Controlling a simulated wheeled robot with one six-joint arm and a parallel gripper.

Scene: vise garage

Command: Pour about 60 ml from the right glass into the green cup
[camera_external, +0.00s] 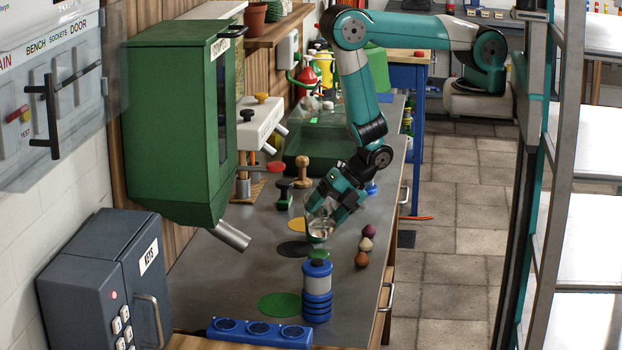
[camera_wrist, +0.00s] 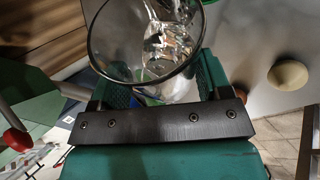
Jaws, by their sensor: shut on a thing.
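A clear glass (camera_external: 319,228) is in my gripper (camera_external: 334,200), above the grey bench. In the wrist view the glass (camera_wrist: 112,58) shows its round rim, with clear liquid (camera_wrist: 170,40) inside; it looks tilted. The jaws (camera_wrist: 160,100) are shut around it. A small green piece (camera_external: 318,257) shows below the glass, at the top of a blue ribbed cylinder (camera_external: 317,291); I cannot tell whether it is the green cup or a lid. Whether liquid is falling is too small to see.
The grey bench (camera_external: 235,262) carries flat yellow, black and green discs (camera_external: 279,304). Several small round things (camera_external: 362,259) stand near its right edge. A blue socket block (camera_external: 260,333) lies in front. A green cabinet (camera_external: 175,130) with a spout overhangs the left.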

